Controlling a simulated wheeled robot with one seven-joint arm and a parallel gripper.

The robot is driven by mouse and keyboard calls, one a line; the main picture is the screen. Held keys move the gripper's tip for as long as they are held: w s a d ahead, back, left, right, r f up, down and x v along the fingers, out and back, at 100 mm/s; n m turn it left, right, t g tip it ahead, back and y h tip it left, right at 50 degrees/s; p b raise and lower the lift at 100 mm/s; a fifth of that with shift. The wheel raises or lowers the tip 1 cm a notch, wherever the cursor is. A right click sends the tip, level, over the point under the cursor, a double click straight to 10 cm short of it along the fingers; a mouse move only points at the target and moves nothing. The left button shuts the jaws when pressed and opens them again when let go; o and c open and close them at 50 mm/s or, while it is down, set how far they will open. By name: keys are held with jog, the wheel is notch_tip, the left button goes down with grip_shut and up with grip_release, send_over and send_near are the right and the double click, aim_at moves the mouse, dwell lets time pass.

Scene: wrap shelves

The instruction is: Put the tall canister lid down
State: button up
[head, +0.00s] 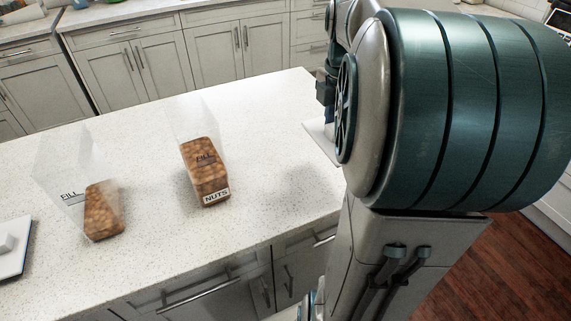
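A white square lid with a raised knob (12,250) lies at the left picture edge, partly cut off. A white flat piece (320,142), perhaps the other lid, shows just below my gripper (328,115). My arm hides most of it and the fingertips, so I cannot tell whether it is held or resting on the counter.
The speckled white counter (265,140) is clear between the middle canister and my arm, and behind both canisters. Its front edge runs above grey drawers with bar handles. Grey cabinets (130,65) stand across the aisle. Wooden floor shows at the lower right.

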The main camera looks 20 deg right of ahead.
jog(key=shift+w+a+f, duration=1.25)
jog(key=shift+a+f, duration=0.1)
jog(key=shift+f, duration=0.4)
jog(key=shift+w+a+f, duration=1.2)
jog(key=shift+a+f, duration=0.1)
jog(key=shift+f, duration=0.45)
jog(key=shift+w+a+f, duration=1.25)
jog(key=shift+a+f, duration=0.1)
jog(key=shift+f, duration=0.4)
jog(key=shift+f, duration=0.2)
jog(key=o, duration=1)
